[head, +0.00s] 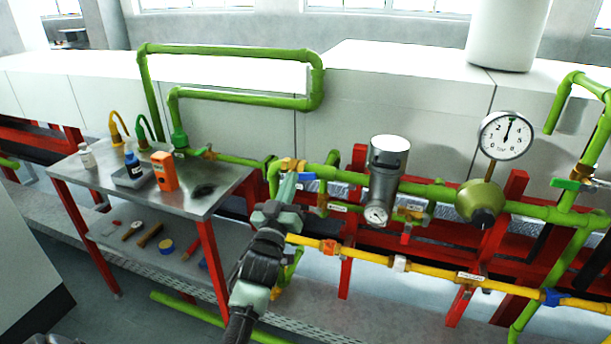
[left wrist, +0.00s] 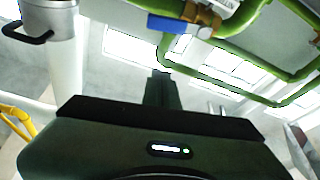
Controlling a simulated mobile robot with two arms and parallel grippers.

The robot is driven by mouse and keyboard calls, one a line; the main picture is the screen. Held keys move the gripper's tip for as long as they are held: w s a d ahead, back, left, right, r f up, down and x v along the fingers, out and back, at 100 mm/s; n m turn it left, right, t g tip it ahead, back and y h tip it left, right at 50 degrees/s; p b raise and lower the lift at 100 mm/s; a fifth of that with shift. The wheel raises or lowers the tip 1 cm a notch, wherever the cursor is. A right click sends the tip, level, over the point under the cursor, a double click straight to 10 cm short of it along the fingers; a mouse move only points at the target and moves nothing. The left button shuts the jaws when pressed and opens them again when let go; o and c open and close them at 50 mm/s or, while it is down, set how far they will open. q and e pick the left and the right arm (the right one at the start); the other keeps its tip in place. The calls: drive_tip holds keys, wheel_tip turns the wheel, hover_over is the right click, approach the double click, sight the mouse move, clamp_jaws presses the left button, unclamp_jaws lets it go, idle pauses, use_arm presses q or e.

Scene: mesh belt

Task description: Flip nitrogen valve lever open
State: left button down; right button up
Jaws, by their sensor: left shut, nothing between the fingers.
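A brass valve with a blue lever (head: 307,176) sits on the green pipe just beside my left gripper (head: 288,186). In the left wrist view the blue lever (left wrist: 180,25) lies along the green pipe, by the brass valve body (left wrist: 205,16). My left gripper is shut and empty, its tips pointing up close to the valve; I cannot tell whether they touch the lever. In the left wrist view the closed fingers (left wrist: 160,90) stand apart from the lever in the picture. My right gripper is not in view.
A grey filter cylinder (head: 386,170) and a pressure gauge (head: 506,135) stand right of the valve. A yellow pipe (head: 430,271) runs below. A green-handled valve (head: 565,184) is at far right. A metal cart (head: 215,198) holding bottles and an orange meter stands left.

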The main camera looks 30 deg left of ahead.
sight(307, 174)
use_arm(q)
drive_tip(key=p+x, duration=0.1)
drive_tip(key=x, duration=0.6)
drive_tip(key=shift+w+d+f, duration=0.1)
drive_tip(key=shift+d+f, duration=0.1)
drive_tip(key=shift+f, duration=0.5)
drive_tip(key=shift+d+f, duration=0.2)
drive_tip(key=shift+f, duration=0.5)
drive_tip(key=shift+w+d+f, duration=0.1)
drive_tip(key=shift+d+f, duration=0.1)
drive_tip(key=shift+f, duration=0.45)
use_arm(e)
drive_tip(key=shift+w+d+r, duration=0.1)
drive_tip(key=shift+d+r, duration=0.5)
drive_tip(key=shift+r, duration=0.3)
use_arm(q)
drive_tip(key=shift+d+f+m+h+b, duration=0.15)
drive_tip(key=shift+f+m+h+b, duration=0.35)
drive_tip(key=shift+m, duration=0.6)
drive_tip(key=shift+d+f+m+h, duration=0.15)
drive_tip(key=shift+f+m+h, duration=0.2)
drive_tip(key=shift+m, duration=0.65)
drive_tip(key=shift+r, duration=0.1)
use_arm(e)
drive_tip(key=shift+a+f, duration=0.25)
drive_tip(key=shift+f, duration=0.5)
